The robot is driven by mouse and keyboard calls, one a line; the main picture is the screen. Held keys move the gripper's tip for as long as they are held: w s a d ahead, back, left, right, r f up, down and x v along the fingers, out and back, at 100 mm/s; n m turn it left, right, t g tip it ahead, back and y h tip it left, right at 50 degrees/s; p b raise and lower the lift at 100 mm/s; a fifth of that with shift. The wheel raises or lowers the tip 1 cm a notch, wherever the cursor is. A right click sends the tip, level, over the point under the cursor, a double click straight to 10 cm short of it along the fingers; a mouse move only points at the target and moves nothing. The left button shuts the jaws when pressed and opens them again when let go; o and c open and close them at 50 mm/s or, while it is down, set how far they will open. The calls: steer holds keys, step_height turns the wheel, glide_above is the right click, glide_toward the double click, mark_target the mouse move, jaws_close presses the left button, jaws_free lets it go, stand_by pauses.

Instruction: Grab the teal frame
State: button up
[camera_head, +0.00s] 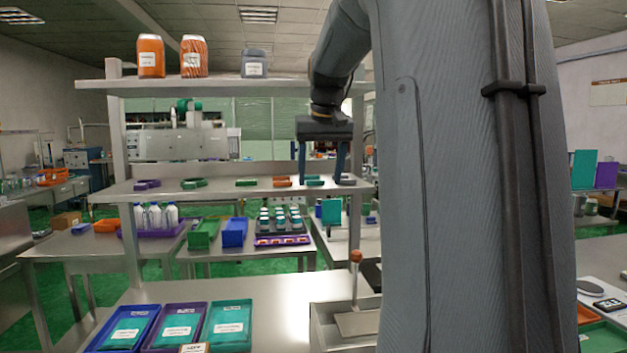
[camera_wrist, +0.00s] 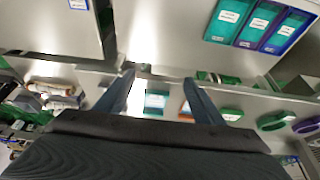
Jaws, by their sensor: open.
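The teal frame (camera_head: 314,181) lies on the middle shelf (camera_head: 225,187) in the head view, between an orange frame and a grey piece. It also shows in the wrist view (camera_wrist: 156,101), between my two fingers. My gripper (camera_head: 321,178) is open and empty, its fingers pointing down over the right part of the shelf, around the teal frame's place in the picture. In the wrist view my gripper (camera_wrist: 159,80) has a finger on each side of the teal frame, with the orange frame (camera_wrist: 186,108) near the right finger. I cannot tell whether the fingers touch anything.
On the same shelf lie an orange frame (camera_head: 282,182), a grey piece (camera_head: 346,180), green frames (camera_head: 194,183) and purple frames (camera_head: 147,184). An upper shelf (camera_head: 220,87) holds bottles above. Blue, purple and teal trays (camera_head: 230,326) stand on the bench below.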

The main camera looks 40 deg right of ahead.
mark_target(316, 187)
steer(key=w, duration=0.1)
steer(key=w+d+p, duration=0.1)
steer(key=w, duration=0.1)
steer(key=w+d+p, duration=0.1)
steer(key=shift+w+d, duration=0.1)
steer(key=shift+w, duration=0.2)
steer(key=shift+w+d+f, duration=0.1)
steer(key=shift+w+f, duration=0.2)
steer(key=shift+f, duration=0.25)
steer(key=c, duration=1.1)
